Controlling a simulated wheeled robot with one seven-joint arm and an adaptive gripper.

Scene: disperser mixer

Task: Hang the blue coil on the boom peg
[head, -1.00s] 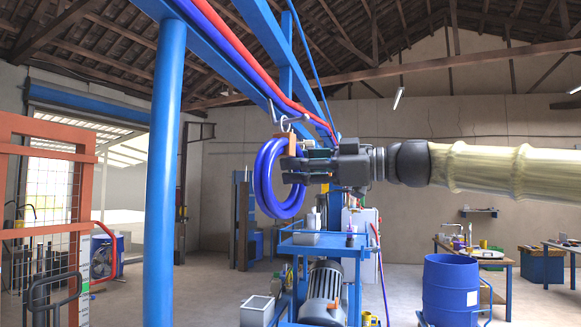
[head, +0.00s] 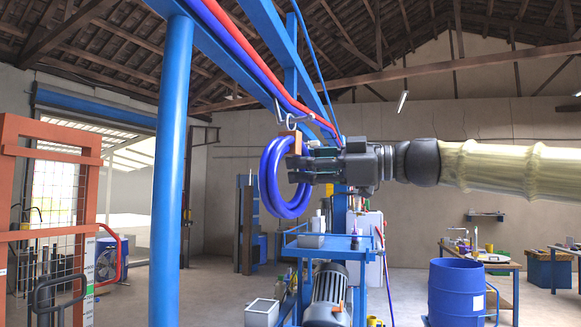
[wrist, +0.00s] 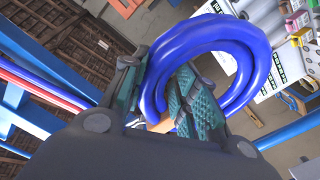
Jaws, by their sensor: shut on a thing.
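The blue coil (head: 268,188) is a thick looped hose with an orange-brown block (head: 293,145) at its top. A grey metal ring or hook (head: 291,122) shows just above the block. My gripper (head: 299,170) is shut on the coil at its upper right side, and the coil hangs upright in the air. In the wrist view the coil (wrist: 255,45) passes between the two green-padded fingers (wrist: 160,95). A thin grey peg (head: 278,110) shows under the blue boom (head: 235,60), close to the ring. Whether ring and peg touch I cannot tell.
Red and blue hoses (head: 255,75) run along the boom, just above the coil. A blue post (head: 172,150) stands to the left. Below are a blue trolley shelf (head: 335,241) with small containers and a grey motor (head: 328,290). A blue drum (head: 457,290) stands at right.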

